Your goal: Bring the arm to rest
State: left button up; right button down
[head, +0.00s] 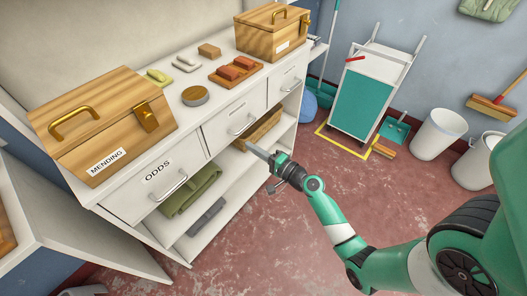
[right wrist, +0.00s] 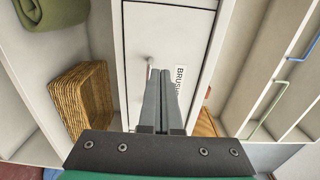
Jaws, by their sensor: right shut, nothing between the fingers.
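My right arm comes in from the right in the head view. Its gripper (head: 258,152) hangs in front of the white cabinet (head: 222,232), before the open shelf space below the middle drawer (head: 236,117). In the right wrist view the two grey fingers (right wrist: 163,88) are together with nothing between them. They point toward a white drawer front with a small handle (right wrist: 149,66) and a label partly hidden by the fingers, reading "BRUS...". I cannot tell whether the fingertips touch that front. My left gripper is in neither view.
The ODDS drawer (head: 150,187) looks shut. A wooden MENDING box (head: 104,120) and another wooden box (head: 271,32) stand on top. A wicker basket (head: 259,128) and folded green cloth (head: 191,193) lie on the shelf. A trolley (head: 364,98) and bins stand behind; red floor in front is clear.

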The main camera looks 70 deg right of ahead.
jog(key=v, duration=0.4)
jog(key=shift+w, duration=0.1)
